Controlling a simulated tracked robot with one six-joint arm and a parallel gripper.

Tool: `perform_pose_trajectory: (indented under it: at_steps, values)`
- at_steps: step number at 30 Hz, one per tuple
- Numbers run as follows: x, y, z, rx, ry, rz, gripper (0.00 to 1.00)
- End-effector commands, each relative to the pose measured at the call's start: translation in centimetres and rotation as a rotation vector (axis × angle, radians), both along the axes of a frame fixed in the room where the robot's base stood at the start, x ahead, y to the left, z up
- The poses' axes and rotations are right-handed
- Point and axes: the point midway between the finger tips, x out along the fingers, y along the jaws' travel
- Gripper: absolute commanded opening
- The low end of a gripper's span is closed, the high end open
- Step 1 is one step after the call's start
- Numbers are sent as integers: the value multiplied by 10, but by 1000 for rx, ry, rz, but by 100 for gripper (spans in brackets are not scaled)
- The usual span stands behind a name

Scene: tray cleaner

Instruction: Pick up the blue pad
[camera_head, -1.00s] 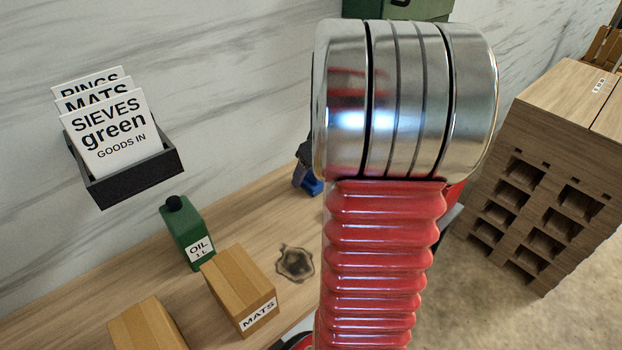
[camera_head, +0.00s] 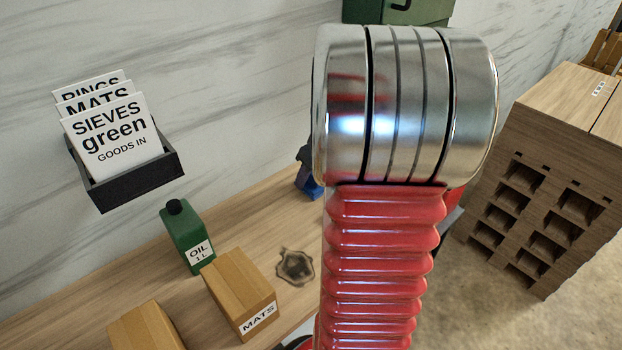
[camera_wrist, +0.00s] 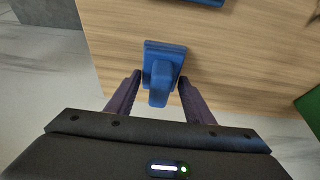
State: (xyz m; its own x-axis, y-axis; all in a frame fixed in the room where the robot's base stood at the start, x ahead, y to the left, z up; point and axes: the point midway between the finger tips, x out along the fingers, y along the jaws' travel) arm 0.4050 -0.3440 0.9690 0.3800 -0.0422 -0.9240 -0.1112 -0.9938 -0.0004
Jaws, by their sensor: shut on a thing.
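The blue pad (camera_wrist: 165,53) is in the upper middle of the wrist view, with a raised grip pointing towards my gripper. My gripper (camera_wrist: 159,78) has its two purple fingers on either side of this grip and is shut on the pad. I cannot tell whether the pad touches the wooden worktop (camera_wrist: 230,60) or is just above it. In the head view a small blue part (camera_head: 309,187) shows at the left of my arm; my arm hides most of that area.
Another blue thing (camera_wrist: 207,2) is cut off at the wrist view's top edge. A wooden cabinet (camera_head: 560,150) stands right.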

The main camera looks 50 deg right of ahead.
Motion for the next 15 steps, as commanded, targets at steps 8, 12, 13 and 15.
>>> perform_pose_trajectory:
  at_steps: [8, 12, 13, 15]
  values:
    - [1, -1, 27, -4, -3, 1, 25]
    - [0, -1, 51, -5, -2, 0, 25]
    - [0, -1, 57, -4, -4, 0, 25]
    - [1, -1, 69, -4, -4, 1, 25]
